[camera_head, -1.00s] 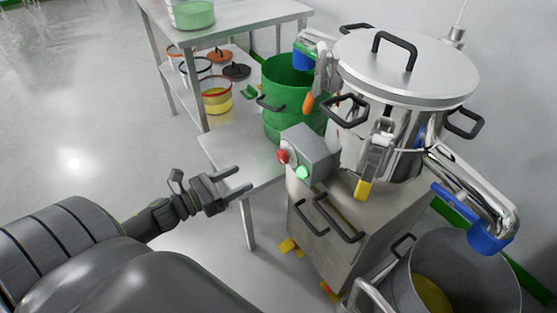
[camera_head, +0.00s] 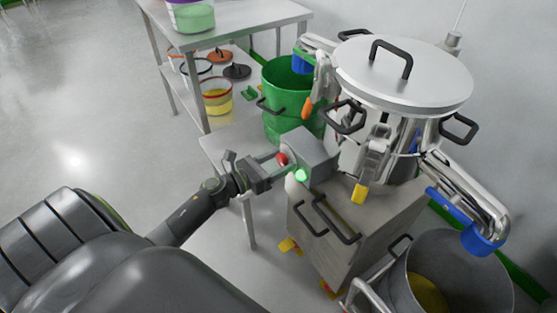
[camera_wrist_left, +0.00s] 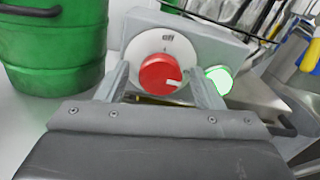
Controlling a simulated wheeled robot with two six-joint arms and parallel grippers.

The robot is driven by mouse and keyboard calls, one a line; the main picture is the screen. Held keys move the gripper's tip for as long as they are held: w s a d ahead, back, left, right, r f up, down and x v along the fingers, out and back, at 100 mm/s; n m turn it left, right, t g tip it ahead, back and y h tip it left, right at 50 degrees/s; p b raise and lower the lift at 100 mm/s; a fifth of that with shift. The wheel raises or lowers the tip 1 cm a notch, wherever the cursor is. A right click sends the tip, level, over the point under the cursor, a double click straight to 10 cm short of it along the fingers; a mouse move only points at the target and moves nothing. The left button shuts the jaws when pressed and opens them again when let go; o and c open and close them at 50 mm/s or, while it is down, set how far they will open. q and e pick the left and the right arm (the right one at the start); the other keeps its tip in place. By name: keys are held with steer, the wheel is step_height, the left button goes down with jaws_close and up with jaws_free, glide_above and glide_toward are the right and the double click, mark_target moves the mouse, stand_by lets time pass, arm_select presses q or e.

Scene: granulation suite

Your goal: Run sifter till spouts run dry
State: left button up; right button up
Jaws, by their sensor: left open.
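The sifter (camera_head: 402,78) is a steel drum with a lidded top on a metal cabinet. Its grey control box (camera_head: 318,156) carries a red knob (camera_head: 282,159) and a lit green button (camera_head: 301,175). My left gripper (camera_head: 283,164) is open at the red knob. In the left wrist view the knob (camera_wrist_left: 160,73) sits on a white dial between the two fingers (camera_wrist_left: 160,85), with the green button (camera_wrist_left: 218,80) to the right. One blue-ended spout (camera_head: 470,222) points over a grey bin (camera_head: 440,280) holding yellow material; another (camera_head: 304,58) is above a green bucket (camera_head: 291,100).
A steel table (camera_head: 245,14) at the back bears a tub of green material (camera_head: 192,16). Its lower shelf holds tubs and lids, including a yellow-filled tub (camera_head: 217,97). The floor (camera_head: 75,100) at left is clear.

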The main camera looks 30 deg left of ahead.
arm_select(q)
steer(key=shift+w, duration=0.1)
steer(key=shift+c, duration=0.2)
steer(key=c, duration=0.9)
